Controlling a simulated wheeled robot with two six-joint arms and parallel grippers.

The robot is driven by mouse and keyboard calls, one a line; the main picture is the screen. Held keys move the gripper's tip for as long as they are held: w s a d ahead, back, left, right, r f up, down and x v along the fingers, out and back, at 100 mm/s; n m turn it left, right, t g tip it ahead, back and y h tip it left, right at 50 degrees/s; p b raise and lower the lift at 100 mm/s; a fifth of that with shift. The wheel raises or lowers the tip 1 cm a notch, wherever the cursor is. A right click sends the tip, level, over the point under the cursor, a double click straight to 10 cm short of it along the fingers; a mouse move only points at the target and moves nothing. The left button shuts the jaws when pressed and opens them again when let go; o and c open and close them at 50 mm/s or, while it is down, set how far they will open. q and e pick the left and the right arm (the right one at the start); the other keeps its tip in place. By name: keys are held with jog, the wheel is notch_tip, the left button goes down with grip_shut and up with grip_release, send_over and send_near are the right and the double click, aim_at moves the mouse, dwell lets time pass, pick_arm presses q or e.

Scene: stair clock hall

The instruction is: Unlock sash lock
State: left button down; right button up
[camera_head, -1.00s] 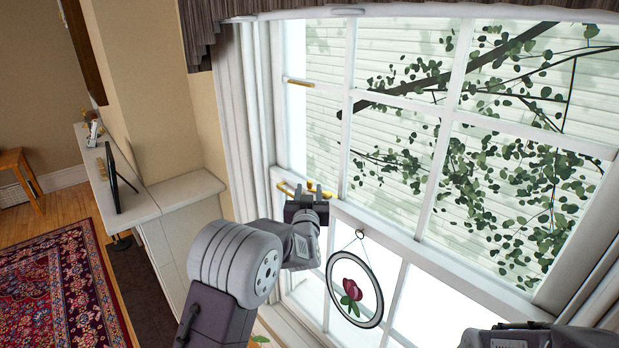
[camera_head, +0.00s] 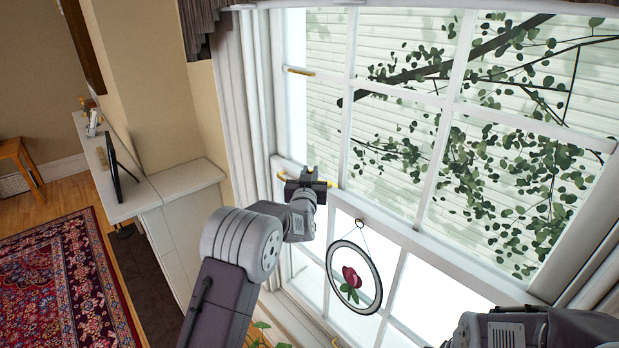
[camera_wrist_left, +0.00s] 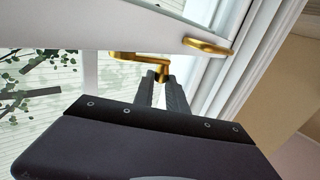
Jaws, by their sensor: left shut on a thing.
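The brass sash lock (camera_wrist_left: 140,57) sits on the white meeting rail of the window, and its lever ends in a small knob. In the left wrist view the dark fingers of my left gripper (camera_wrist_left: 161,82) are shut on the knob end of the lever. A second brass piece (camera_wrist_left: 208,46) lies to the right on the rail. My right arm shows at the lower right of the head view, and its gripper is out of view.
A round flower ornament (camera_head: 354,278) hangs on the lower sash, just right of my left arm. A white ledge (camera_head: 187,179) with a dark frame stands further left. A patterned rug (camera_head: 60,280) lies on the floor.

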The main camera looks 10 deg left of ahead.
pick_arm(q)
jog(key=h+b, duration=0.1)
jog(key=m+h+b, duration=0.1)
jog(key=b, duration=0.1)
jog(key=shift+w+a+f+m+h, duration=0.1)
jog(key=shift+w+f+m+h, duration=0.2)
jog(key=shift+w, duration=0.1)
jog(key=shift+w+r+m+h+b, duration=0.2)
jog(key=shift+m+h+b, duration=0.2)
jog(key=shift+h, duration=0.2)
jog(key=shift+w+r+m+h+p, duration=0.15)
jog(key=shift+r+m+h+p, duration=0.3)
jog(key=shift+h+p, duration=0.3)
jog(key=shift+w+f+m+h, duration=0.1)
jog(key=shift+f+m+h, duration=0.1)
jog(key=shift+m+h, duration=0.2)
pick_arm(e)
notch_tip(320, 180, down, 4)
jog(key=shift+r, duration=0.1)
pick_arm(q)
jog(key=shift+d, duration=0.2)
jog(key=c, duration=1.3)
grip_release()
jog(key=shift+f, duration=0.1)
jog(key=shift+c, duration=0.2)
